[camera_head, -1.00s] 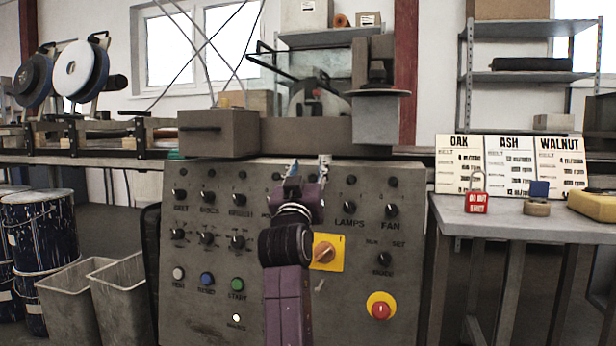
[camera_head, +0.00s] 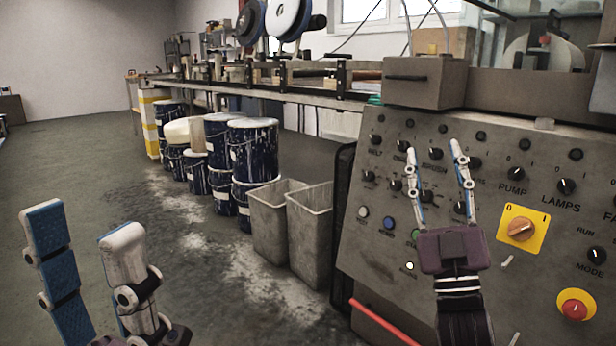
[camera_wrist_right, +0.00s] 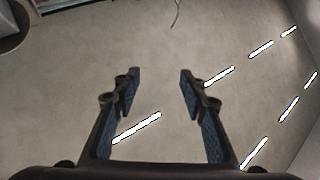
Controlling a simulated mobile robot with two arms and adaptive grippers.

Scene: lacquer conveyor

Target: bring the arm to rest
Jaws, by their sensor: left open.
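My left gripper (camera_head: 82,222) is at the lower left of the head view, its two blue-and-white fingers apart with nothing between them, over the floor. My right gripper (camera_head: 433,152) points up in front of the control panel (camera_head: 385,262). Its fingers are apart and empty, and they hide some of the knobs and part of the green start button. In the right wrist view the same open fingers (camera_wrist_right: 152,85) show, with only a plain pale surface and bright light strips behind them. I cannot tell whether the right gripper touches the panel.
Two grey bins (camera_head: 311,236) stand left of the panel, beside several dark paint drums (camera_head: 252,150). The long conveyor (camera_head: 300,97) runs behind them. A red emergency button (camera_head: 574,309) and yellow-backed switch (camera_head: 521,229) are right of my right gripper. Floor at the left is clear.

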